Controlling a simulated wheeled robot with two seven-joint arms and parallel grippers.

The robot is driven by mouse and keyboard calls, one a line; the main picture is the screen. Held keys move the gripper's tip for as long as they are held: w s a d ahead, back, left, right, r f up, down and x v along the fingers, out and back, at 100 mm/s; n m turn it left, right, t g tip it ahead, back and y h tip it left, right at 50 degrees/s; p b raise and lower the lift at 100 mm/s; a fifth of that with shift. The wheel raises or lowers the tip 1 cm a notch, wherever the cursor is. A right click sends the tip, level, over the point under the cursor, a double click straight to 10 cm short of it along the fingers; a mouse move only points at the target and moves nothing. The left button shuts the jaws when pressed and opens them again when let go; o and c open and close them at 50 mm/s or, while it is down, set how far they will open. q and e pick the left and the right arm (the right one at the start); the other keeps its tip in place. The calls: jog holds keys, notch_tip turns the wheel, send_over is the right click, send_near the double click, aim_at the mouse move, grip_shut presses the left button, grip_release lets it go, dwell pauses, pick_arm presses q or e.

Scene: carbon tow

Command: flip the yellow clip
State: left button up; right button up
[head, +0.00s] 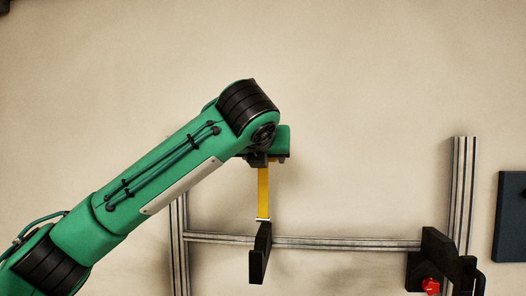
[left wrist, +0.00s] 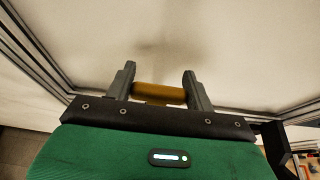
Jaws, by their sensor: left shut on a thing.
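The yellow clip (head: 263,192) hangs upright in the head view as a narrow yellow strip, with its upper end at my left gripper (head: 264,159). In the left wrist view the yellow clip (left wrist: 160,92) lies crosswise between the two grey fingers of my left gripper (left wrist: 159,70), which is shut on it. The clip's lower end meets a black block (head: 260,254) at the metal crossbar; I cannot tell how they are joined. My right gripper is not in view.
A metal crossbar (head: 340,242) runs between two uprights, the right one (head: 462,190) taller in view. A black bracket (head: 436,247) with a red knob (head: 431,286) sits at its right end. A dark panel (head: 511,217) stands far right. The pale wall behind is bare.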

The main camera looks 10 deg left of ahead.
pick_arm(q)
jog(key=shift+w+d+f, duration=0.1)
jog(key=shift+w+f, duration=0.1)
jog(key=shift+f, duration=0.4)
jog(key=o, duration=1.2)
jog(key=shift+o, duration=1)
jog(key=shift+w, duration=0.15)
jog(key=b+v, duration=0.6)
jog(key=v, duration=0.7)
jog(key=shift+r, duration=0.4)
